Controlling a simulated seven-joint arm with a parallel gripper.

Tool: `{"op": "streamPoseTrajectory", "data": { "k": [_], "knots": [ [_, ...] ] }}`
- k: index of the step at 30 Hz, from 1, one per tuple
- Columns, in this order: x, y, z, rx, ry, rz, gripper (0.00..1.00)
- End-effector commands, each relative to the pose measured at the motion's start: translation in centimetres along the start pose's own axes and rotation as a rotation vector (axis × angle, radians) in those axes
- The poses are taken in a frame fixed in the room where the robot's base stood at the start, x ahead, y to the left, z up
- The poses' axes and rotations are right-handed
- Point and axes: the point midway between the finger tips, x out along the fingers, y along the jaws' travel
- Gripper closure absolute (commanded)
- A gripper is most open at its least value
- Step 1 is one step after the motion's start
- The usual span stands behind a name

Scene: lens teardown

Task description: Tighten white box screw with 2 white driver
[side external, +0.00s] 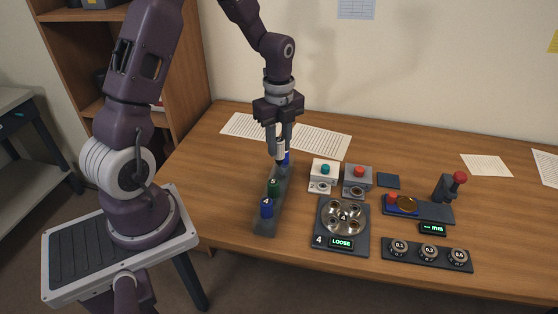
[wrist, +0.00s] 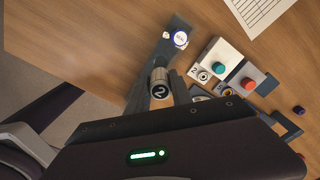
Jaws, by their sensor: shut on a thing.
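My gripper (side external: 281,154) points down over the far end of the dark driver rack (side external: 265,226). It is shut on a white driver (side external: 281,144), whose end marked "2" (wrist: 159,88) shows between the fingers in the wrist view. I cannot tell whether the driver's lower end is still in the rack. The white box (side external: 325,170) stands right of the rack, with a teal button (side external: 325,169) on top. Its screw (side external: 320,187) is on the front ledge marked 2; the screw also shows in the wrist view (wrist: 203,76).
The rack also holds a green driver (side external: 273,188) and blue driver (side external: 266,208). A grey box with a red button (side external: 358,176) adjoins the white box. Dials (side external: 428,251) stand at the right front.

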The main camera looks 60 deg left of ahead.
Motion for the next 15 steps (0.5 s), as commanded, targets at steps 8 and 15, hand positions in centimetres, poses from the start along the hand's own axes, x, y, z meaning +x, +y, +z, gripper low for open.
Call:
{"op": "streamPoseTrajectory", "data": {
  "k": [8,15],
  "knots": [
    [-0.5,-1.4,-2.2,0.412,0.003,-0.001,1.00],
    [1.4,-5.3,-5.6,1.250,0.005,-0.007,1.00]
  ]
}}
